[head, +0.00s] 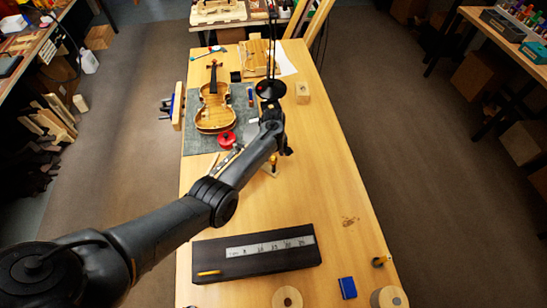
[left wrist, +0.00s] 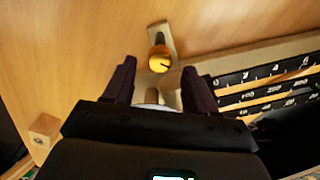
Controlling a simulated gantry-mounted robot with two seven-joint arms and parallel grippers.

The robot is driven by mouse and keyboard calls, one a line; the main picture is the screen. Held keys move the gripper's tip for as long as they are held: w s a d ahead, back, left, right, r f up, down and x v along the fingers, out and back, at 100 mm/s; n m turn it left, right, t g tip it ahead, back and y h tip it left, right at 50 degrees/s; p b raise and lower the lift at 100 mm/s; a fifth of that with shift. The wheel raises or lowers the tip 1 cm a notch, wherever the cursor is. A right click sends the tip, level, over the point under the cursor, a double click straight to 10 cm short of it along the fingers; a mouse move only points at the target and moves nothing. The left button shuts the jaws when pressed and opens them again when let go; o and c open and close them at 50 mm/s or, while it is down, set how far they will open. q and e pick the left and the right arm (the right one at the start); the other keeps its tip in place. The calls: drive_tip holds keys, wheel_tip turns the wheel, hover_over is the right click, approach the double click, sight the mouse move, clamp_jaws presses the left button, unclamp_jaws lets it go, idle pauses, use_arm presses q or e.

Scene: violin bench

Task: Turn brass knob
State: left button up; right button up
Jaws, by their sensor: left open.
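The brass knob (head: 273,160) stands near the middle of the bench, just below my left gripper (head: 284,148) in the head view. In the left wrist view, the rounded golden knob (left wrist: 160,59) has a dark line on its face and sits on a pale strip (left wrist: 161,34). My left gripper (left wrist: 157,75) is open, with its two dark fingers apart. The knob appears just beyond the fingertips, roughly centred between them, and no contact shows. My right gripper is in neither view.
A violin (head: 214,112) lies on a grey mat (head: 203,145), with a red round item (head: 227,138) near it. A black lamp base (head: 270,89) and small wooden block (head: 302,91) stand farther back. A dark box (head: 215,259) lies in front. The bench's right side is mostly clear.

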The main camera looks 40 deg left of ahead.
use_arm(q)
drive_tip(key=shift+f, duration=1.15)
clamp_jaws()
